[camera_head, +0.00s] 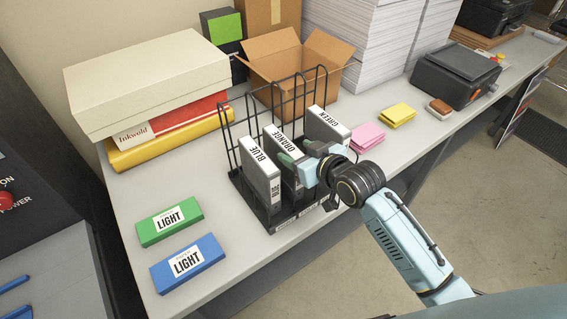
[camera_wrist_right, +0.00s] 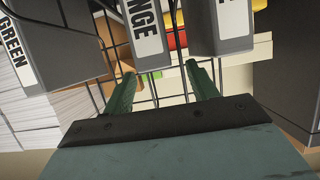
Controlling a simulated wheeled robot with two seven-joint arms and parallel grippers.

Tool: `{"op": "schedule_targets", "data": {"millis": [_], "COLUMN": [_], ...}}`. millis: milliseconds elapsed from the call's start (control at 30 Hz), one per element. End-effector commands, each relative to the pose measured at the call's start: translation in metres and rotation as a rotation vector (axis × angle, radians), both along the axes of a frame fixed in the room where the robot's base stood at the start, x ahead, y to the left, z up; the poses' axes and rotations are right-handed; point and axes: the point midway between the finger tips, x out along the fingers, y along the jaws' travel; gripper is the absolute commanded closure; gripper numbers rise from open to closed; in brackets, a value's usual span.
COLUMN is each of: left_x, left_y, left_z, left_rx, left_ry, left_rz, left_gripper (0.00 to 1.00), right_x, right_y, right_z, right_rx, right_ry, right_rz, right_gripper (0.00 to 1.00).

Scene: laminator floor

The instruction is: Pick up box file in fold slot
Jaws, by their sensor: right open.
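A black wire rack (camera_head: 234,178) on the table holds three grey box files on end: BLUE (camera_head: 258,170), ORANGE (camera_head: 275,146) and GREEN (camera_head: 323,122). Small labels on the rack's front edge are too small to read, so I cannot tell which slot is the fold slot. My right gripper (camera_head: 301,155) is open and empty at the ORANGE file, partly covering it. In the right wrist view its two green fingers (camera_wrist_right: 160,76) point at the lower end of the ORANGE file (camera_wrist_right: 146,35). I cannot tell whether they touch it. My left gripper is out of view.
Green (camera_head: 169,220) and blue (camera_head: 188,263) LIGHT boxes lie left of the rack. Behind stand an open carton (camera_head: 300,65), stacked boxes (camera_head: 148,80) and paper stacks (camera_head: 355,40). Pink (camera_head: 367,136) and yellow (camera_head: 397,115) pads lie to the right.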

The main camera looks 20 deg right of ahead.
Motion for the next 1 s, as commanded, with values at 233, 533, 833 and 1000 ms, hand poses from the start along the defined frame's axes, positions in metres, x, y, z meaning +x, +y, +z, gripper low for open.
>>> {"op": "schedule_targets", "data": {"millis": [233, 533, 833, 1000], "left_x": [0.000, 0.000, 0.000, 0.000], "left_y": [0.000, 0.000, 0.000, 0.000], "left_z": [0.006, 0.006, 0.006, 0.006], "left_rx": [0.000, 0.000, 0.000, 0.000], "left_ry": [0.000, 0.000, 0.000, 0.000], "left_rz": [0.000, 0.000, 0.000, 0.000], "left_gripper": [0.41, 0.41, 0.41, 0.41], "right_x": [0.029, 0.044, 0.044, 0.043], "right_y": [0.009, 0.014, 0.014, 0.014], "right_z": [-0.007, -0.015, -0.015, -0.015], "right_rx": [0.002, 0.001, 0.001, 0.000], "right_ry": [0.000, 0.000, 0.000, 0.000], "right_rz": [0.000, 0.000, 0.000, 0.000], "right_gripper": [0.42, 0.42, 0.60, 0.82]}}
